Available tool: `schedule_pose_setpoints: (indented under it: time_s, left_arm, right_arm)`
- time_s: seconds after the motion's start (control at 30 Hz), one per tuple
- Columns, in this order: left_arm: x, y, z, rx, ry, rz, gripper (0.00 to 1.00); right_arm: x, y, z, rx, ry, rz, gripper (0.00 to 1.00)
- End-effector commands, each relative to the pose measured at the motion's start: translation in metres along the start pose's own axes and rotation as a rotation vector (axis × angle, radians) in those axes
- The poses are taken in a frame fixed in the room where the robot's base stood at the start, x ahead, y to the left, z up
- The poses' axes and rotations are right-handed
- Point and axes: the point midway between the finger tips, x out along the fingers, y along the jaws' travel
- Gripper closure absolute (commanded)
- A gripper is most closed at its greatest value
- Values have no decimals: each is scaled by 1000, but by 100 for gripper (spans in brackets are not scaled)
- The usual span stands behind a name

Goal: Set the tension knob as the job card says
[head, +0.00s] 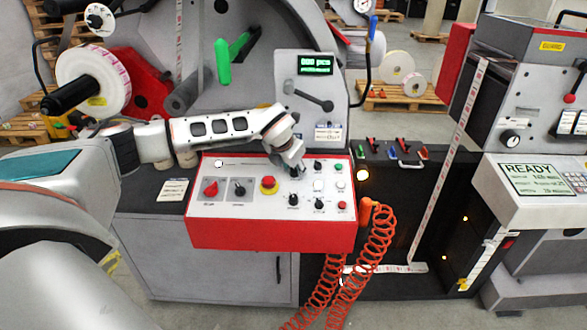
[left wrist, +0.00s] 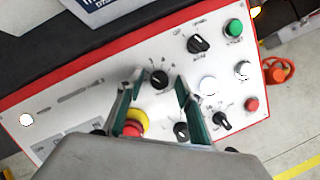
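The control panel (head: 230,212) has a white face, a red rim and several black knobs. Their labels are too small to read, so I cannot tell which is the tension knob. My left gripper (head: 298,170) is over the panel's upper middle. In the left wrist view its fingers (left wrist: 158,82) are apart, with a black knob (left wrist: 158,77) between the tips; I cannot tell whether they touch it. Another black knob (left wrist: 198,43) is up and right of it. Two white cards, one on the grey display post (head: 328,133) and one left of the panel (head: 173,190), are unreadable. My right gripper is out of view.
A red and yellow emergency button (left wrist: 135,122) is close by the left finger. Green (head: 338,169), white and red (head: 342,205) buttons line the panel's right side. An orange coiled hose (head: 375,240) hangs at the right corner. A lever (head: 312,98) sticks out above the gripper.

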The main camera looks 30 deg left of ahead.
Motion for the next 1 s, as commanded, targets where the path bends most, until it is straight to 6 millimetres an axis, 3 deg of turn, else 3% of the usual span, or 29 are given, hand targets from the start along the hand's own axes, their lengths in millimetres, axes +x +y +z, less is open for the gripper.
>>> schedule_pose_setpoints:
  time_s: [0.17, 0.6, 0.8, 1.0]
  left_arm:
    - [-15, 1, 1, 0, -2, 0, 64]
    - [-99, 0, 1, 1, -4, 0, 64]
    - [-117, 0, 0, -1, -1, 1, 64]
    - [-120, 0, 0, 0, -1, 0, 64]
  right_arm:
    - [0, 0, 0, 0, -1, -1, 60]
    - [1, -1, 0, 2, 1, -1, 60]
    - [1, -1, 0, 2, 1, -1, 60]
    - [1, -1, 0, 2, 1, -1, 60]
